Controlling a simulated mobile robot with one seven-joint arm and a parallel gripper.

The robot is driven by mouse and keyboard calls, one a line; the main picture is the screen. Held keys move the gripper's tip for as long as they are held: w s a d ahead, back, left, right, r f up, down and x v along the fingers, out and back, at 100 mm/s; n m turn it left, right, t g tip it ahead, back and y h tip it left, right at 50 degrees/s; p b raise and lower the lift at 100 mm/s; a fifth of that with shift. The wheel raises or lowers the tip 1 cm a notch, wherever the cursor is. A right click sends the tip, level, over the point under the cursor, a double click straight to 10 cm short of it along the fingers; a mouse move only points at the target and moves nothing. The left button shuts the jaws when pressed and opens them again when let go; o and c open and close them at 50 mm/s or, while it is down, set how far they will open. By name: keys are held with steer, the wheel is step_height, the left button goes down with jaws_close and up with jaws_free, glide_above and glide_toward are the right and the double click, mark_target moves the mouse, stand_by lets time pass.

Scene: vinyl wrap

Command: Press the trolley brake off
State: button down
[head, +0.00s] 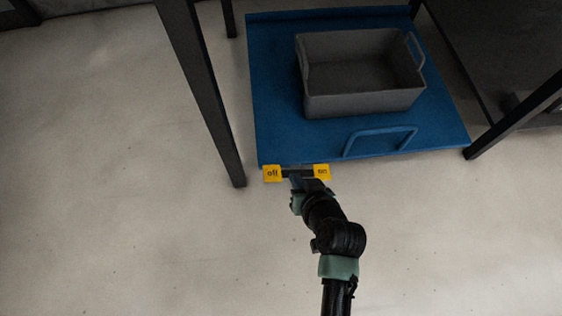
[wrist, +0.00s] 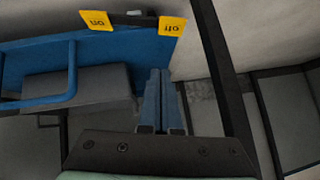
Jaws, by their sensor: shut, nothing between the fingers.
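The blue trolley (head: 285,90) stands low on the floor. Its brake is a dark bar (head: 291,172) at the near edge, with a yellow "off" pad (head: 272,173) at the left end and a yellow "on" pad (head: 322,171) at the right. In the wrist view the pads show upside down, "on" (wrist: 97,20) at the left and "off" (wrist: 172,26) at the right. My gripper (head: 295,176) is at the bar's middle in the head view, partly covering it. Its blue fingers (wrist: 160,72) are together and empty, pointing towards the "off" pad. I cannot tell whether they touch the brake.
A grey bin (head: 360,106) sits on the trolley deck, behind a blue handle (head: 380,140) at the near edge. A dark table leg (head: 205,90) stands left of the trolley, another (head: 515,115) right of it. The floor (head: 120,220) at the left is clear.

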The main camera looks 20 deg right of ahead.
steer(key=b, duration=0.8)
glide_above(278, 167)
steer(key=s+d, duration=0.1)
steer(key=s, duration=0.2)
step_height(278, 167, down, 7)
steer(key=shift+s+f, duration=0.15)
steer(key=shift+a+f+b, duration=0.25)
steer(key=shift+f+b, duration=0.7)
steer(key=shift+f, duration=0.05)
steer(key=shift+w+a+f+b, duration=0.2)
steer(key=shift+f+b, duration=0.55)
steer(key=shift+b, duration=0.05)
steer(key=shift+a+r+p, duration=0.1)
steer(key=shift+a+p, duration=0.05)
steer(key=shift+p, duration=0.15)
